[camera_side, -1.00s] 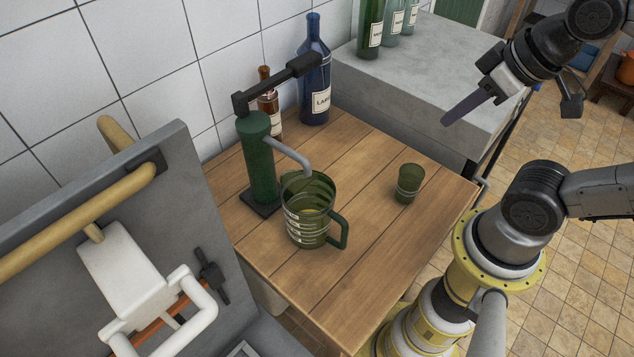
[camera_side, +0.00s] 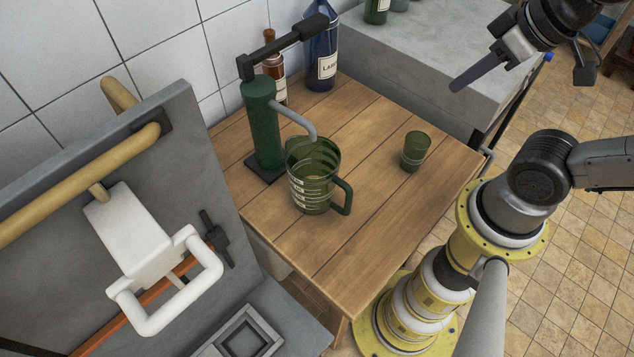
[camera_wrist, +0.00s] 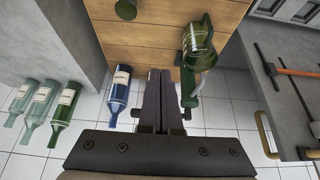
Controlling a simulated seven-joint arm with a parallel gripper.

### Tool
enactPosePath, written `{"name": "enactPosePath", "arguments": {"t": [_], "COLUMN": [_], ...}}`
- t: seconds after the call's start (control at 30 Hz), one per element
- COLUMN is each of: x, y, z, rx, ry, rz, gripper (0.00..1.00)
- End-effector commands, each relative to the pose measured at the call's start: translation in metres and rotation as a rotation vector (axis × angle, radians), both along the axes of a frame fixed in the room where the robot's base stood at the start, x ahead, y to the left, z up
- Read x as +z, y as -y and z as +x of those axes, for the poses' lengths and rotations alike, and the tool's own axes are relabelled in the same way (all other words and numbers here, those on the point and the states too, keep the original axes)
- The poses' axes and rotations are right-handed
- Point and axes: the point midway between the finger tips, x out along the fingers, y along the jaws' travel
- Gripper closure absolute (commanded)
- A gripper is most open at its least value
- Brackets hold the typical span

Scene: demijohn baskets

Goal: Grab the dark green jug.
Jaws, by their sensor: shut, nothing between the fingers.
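The dark green jug (camera_side: 313,190), translucent with white marks and a side handle, stands upright on the wooden table (camera_side: 385,195), under the spout of a green pump (camera_side: 262,125). In the wrist view the jug (camera_wrist: 200,42) is right of the fingers, partly overlapped by the pump. My gripper (camera_side: 455,87) is above and to the right of the jug in the side view, well apart from it. Its fingers (camera_wrist: 159,72) are shut together with nothing between them.
A small green cup (camera_side: 415,150) stands right of the jug. A blue bottle (camera_side: 321,55) and a brown bottle (camera_side: 275,68) stand behind the pump. A grey counter (camera_side: 430,60) with bottles is at the back. The table's front is clear.

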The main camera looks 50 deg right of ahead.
Motion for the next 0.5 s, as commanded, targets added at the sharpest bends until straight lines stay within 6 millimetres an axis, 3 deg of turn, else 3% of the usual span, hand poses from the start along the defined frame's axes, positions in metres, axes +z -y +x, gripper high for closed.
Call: {"name": "enactPosePath", "arguments": {"t": [0.37,0.5], "x": [0.0,0.0], "y": [0.0,0.0], "z": [0.0,0.0], "rx": [0.0,0.0], "ry": [0.0,0.0], "rz": [0.0,0.0], "gripper": [1.0,0.77]}}
